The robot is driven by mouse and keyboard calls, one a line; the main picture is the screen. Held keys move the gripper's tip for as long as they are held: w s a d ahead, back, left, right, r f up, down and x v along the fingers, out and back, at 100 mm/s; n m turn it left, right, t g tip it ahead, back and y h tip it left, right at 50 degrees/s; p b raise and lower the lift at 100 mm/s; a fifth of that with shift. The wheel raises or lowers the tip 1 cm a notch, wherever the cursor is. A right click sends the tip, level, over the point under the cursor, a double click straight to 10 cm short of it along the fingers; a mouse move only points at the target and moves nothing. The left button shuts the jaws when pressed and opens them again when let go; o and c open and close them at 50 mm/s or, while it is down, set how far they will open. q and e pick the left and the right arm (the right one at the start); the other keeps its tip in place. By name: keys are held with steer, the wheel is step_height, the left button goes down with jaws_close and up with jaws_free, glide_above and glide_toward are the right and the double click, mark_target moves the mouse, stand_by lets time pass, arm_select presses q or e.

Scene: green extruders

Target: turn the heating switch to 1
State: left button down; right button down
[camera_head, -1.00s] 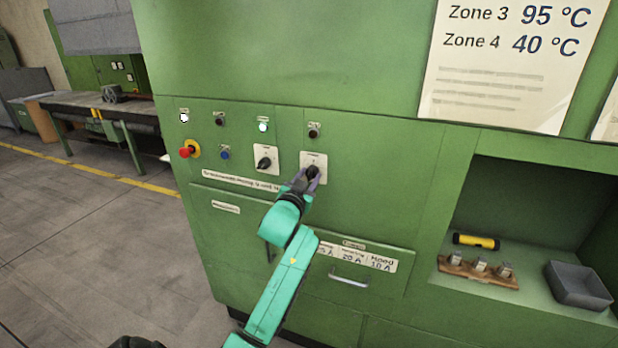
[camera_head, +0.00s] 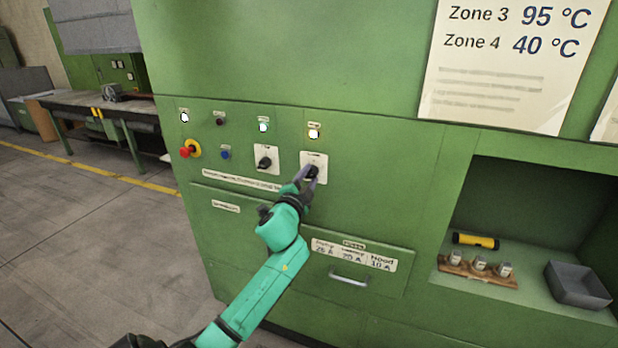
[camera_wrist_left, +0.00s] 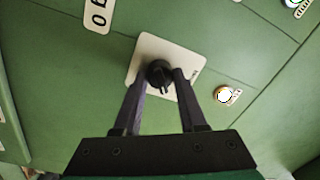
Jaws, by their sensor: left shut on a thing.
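The heating switch is a black rotary knob (camera_head: 312,172) on a white plate (camera_head: 320,158), set in the green machine's control panel. In the left wrist view the knob (camera_wrist_left: 159,74) sits between the two fingers on its plate (camera_wrist_left: 150,47). My left gripper (camera_head: 308,181) is shut on the knob. In the left wrist view the gripper (camera_wrist_left: 161,84) has a finger on each side of it. The lamp above the switch (camera_head: 313,133) glows pale yellow. It also glows in the left wrist view (camera_wrist_left: 223,94). The plate's small lettering is not readable. My right gripper is not in view.
To the left are another black switch (camera_head: 265,162), a red emergency button (camera_head: 186,152), a blue button (camera_head: 225,155) and lit lamps. A drawer handle (camera_head: 348,281) sticks out below. A recess at right holds a yellow-black cylinder (camera_head: 475,241) and a grey bin (camera_head: 578,286).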

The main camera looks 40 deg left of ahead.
arm_select(q)
steer(key=shift+m, duration=0.8)
steer(key=shift+c, duration=2.3)
jaws_free()
steer(key=b+v, duration=0.3)
steer(key=v, duration=1.1)
steer(key=shift+s, duration=0.3)
